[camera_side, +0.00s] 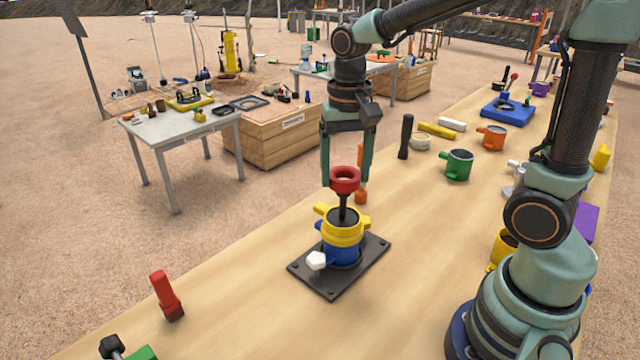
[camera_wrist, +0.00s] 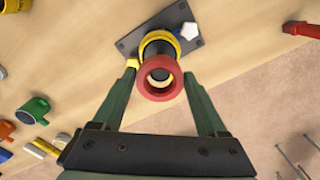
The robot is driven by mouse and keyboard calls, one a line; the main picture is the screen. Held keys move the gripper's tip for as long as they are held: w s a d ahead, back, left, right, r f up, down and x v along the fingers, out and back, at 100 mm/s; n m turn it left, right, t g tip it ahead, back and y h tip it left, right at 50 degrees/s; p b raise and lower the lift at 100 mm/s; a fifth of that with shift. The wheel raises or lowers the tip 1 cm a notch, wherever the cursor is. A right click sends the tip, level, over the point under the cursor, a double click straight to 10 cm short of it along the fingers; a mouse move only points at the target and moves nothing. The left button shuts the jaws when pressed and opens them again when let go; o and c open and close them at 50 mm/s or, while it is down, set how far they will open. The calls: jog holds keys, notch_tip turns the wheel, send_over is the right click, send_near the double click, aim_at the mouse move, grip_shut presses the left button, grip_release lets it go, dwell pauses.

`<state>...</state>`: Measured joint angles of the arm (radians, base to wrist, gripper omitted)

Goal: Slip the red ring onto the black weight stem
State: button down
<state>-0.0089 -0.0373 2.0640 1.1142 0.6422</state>
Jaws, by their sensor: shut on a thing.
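The red ring (camera_side: 346,180) is between the two fingers of my gripper (camera_side: 346,182), and the gripper is shut on it. The black weight stem (camera_side: 343,208) rises from the yellow collar (camera_side: 343,232) on the blue mold (camera_side: 341,254). The ring appears at the stem's upper end; I cannot tell whether the stem tip is inside its hole or just below it. In the wrist view the red ring (camera_wrist: 160,78) lies between the green fingers (camera_wrist: 160,72) and hides most of the stem.
The mold stands on a dark base plate (camera_side: 322,283) with a white knob (camera_side: 316,260). A red block tool (camera_side: 166,296) is at front left. A green mug (camera_side: 458,164) and a black cylinder (camera_side: 405,137) stand farther back.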

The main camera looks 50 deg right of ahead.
jog(key=shift+f, duration=0.3)
grip_release()
jog(key=shift+r, duration=2.5)
notch_tip(320, 180, up, 12)
jog(key=s+f+n+t, duration=0.5)
jog(key=f+n, duration=0.2)
jog(key=f, duration=0.4)
jog(key=shift+d+t, duration=0.15)
jog(key=shift+t, duration=0.15)
